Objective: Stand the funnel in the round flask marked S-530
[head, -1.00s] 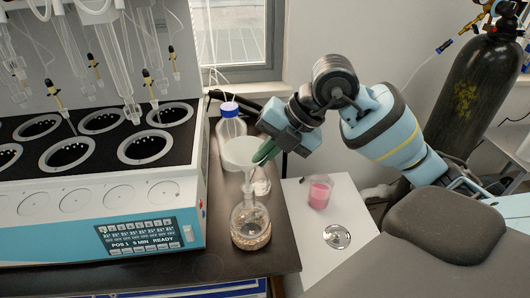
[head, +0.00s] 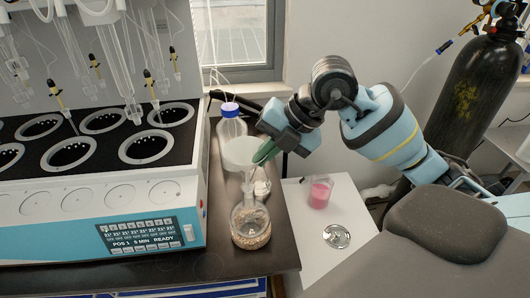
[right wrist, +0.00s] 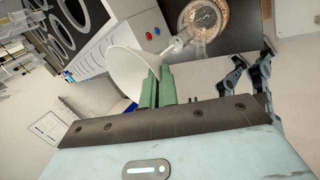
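The white funnel (head: 240,152) is held tilted above the round flask (head: 249,225), which stands on the dark bench and contains tan grains. The funnel's stem points down at the flask's neck; I cannot tell whether its tip is inside the mouth. My right gripper (head: 265,152) is shut on the funnel's rim from the right. In the right wrist view, the green fingers (right wrist: 156,90) meet at the funnel's wall (right wrist: 132,68), with the flask (right wrist: 206,18) beyond. No marking is readable on the flask. My left gripper is not in view.
A blue-capped bottle (head: 231,122) stands behind the funnel, and a small glass vessel (head: 262,187) is close behind the flask. The distiller (head: 105,205) fills the left. A beaker with pink contents (head: 319,192) and a metal dish (head: 337,236) sit on the white surface at right.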

